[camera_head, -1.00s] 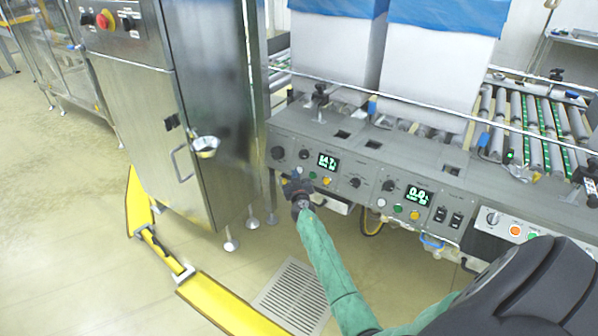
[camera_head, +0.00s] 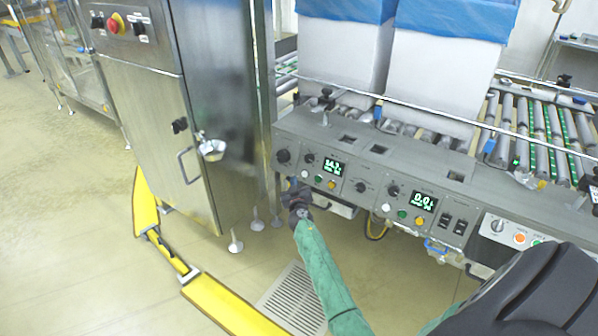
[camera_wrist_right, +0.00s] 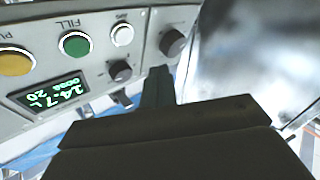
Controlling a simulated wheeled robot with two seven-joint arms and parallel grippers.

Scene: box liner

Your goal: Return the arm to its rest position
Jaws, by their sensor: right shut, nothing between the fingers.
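My right arm, in a green sleeve, reaches up from the bottom of the head view. Its gripper (camera_head: 294,184) is in front of the left end of the grey control panel (camera_head: 345,172), close to the black knob there. The gripper is shut and empty. In the right wrist view the shut fingers (camera_wrist_right: 158,85) point toward the panel near a black knob (camera_wrist_right: 172,43). A green button (camera_wrist_right: 75,44), a yellow button (camera_wrist_right: 14,62) and a lit display (camera_wrist_right: 50,95) are beside them. Whether the fingertips touch the panel cannot be told. My left gripper is not in view.
A steel cabinet (camera_head: 150,120) with a handle stands left of the panel. Two white boxes with blue liners (camera_head: 440,70) stand on the roller conveyor behind the panel. A yellow floor barrier (camera_head: 225,305) and a floor grate (camera_head: 292,298) lie below. Open floor is at the left.

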